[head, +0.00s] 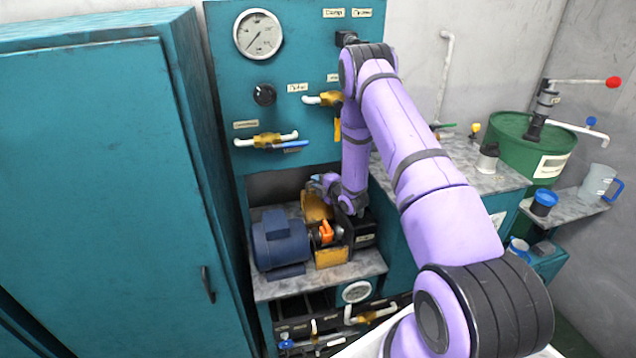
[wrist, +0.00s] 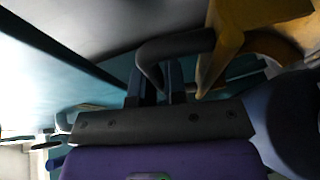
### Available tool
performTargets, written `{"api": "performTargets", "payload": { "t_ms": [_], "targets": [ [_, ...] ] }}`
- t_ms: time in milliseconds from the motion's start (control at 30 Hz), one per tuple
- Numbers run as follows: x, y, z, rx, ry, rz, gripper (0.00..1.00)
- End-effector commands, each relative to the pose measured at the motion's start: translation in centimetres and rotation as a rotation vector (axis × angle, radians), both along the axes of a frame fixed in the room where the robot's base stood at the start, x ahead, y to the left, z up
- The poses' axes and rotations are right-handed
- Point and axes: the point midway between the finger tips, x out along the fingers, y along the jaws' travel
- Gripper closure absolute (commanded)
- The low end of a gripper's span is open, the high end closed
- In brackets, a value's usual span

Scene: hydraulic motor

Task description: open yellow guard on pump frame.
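The yellow guard (head: 316,207) is on the pump frame behind the orange coupling (head: 326,232), which shows uncovered. It appears raised, but its exact angle is unclear. Another yellow piece (head: 331,257) stands in front of the coupling. My gripper (head: 322,184) is at the guard's upper edge in the head view. In the wrist view, yellow guard metal (wrist: 228,45) fills the upper right, close to my gripper (wrist: 157,88). A dark curved handle (wrist: 175,46) reaches down to the two fingers. I cannot tell whether they grip it.
The blue motor (head: 280,240) is left of the coupling and a black pump block (head: 365,232) is right of it. The teal panel (head: 300,115) with gauge and valves rises behind. A large teal cabinet (head: 95,190) stands left, and a green drum (head: 525,148) stands right.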

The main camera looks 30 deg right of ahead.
Motion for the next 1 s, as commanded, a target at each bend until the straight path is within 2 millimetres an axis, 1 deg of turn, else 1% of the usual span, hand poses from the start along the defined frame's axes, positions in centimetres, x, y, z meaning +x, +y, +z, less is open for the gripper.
{"api": "performTargets", "payload": {
  "t_ms": [167,267,500,733,767,800,867,1000],
  "targets": [
    [0.0,0.0,0.0,0.0,0.0,0.0,1.0],
    [-0.4,0.1,0.0,0.0,0.002,0.0,1.0],
    [-3.1,0.9,-0.1,-0.001,0.004,-0.001,1.0],
    [-3.2,0.8,0.0,0.0,0.002,-0.001,1.0],
    [-3.2,0.8,0.0,0.0,0.002,-0.001,0.85],
    [-3.1,0.8,0.0,0.0,0.002,-0.001,0.76],
    [-3.1,0.8,0.0,0.0,0.002,-0.001,0.63],
    [-3.1,0.8,0.0,0.0,0.001,-0.001,0.63]
  ]
}}
